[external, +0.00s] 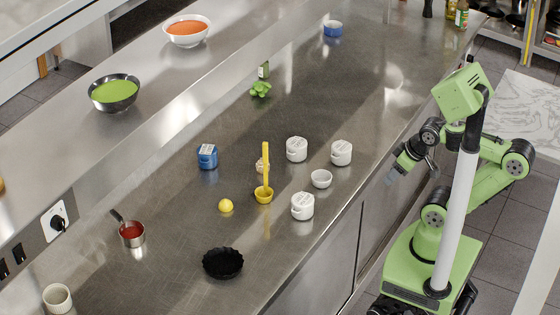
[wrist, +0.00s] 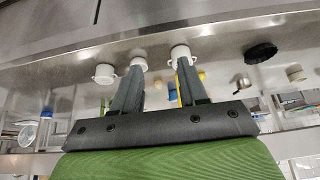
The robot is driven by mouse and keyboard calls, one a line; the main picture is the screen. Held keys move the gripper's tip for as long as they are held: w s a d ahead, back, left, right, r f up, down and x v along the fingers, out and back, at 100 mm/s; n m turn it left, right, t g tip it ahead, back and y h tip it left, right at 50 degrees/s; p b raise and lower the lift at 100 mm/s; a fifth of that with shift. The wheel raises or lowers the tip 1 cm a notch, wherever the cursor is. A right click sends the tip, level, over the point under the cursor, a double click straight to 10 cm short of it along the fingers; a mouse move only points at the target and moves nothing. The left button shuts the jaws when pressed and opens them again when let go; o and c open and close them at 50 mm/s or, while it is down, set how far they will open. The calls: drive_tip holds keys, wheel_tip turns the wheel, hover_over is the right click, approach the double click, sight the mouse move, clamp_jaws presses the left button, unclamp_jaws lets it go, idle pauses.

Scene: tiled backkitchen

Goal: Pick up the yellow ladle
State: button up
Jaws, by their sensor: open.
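The yellow ladle (external: 265,172) is on the steel counter in the external view, with its handle pointing up and its bowl at the lower end. In the wrist view a narrow strip of yellow (wrist: 179,96) shows beside the right finger; most of it is hidden. My gripper (external: 391,179) is at the counter's right edge, to the right of the ladle and apart from it. In the wrist view my gripper (wrist: 158,65) has its two fingers apart with nothing held between them.
White lidded jars (external: 302,206) and a small white bowl (external: 321,178) stand between the ladle and my gripper. A yellow ball (external: 226,205), a blue container (external: 207,156), a black fluted dish (external: 222,263) and a saucepan (external: 131,235) are nearby. The far counter (external: 335,80) is mostly clear.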

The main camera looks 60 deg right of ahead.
drive_tip(key=shift+c, duration=0.4)
drive_tip(key=n+t+y, duration=0.4)
drive_tip(key=t, duration=0.3)
hover_over(266, 186)
drive_tip(key=f, duration=1.5)
drive_tip(key=shift+w+d+f+b, duration=0.15)
drive_tip(key=shift+w+f+b, duration=0.05)
drive_tip(key=shift+f+b, duration=0.2)
drive_tip(key=shift+s, duration=0.1)
clamp_jaws()
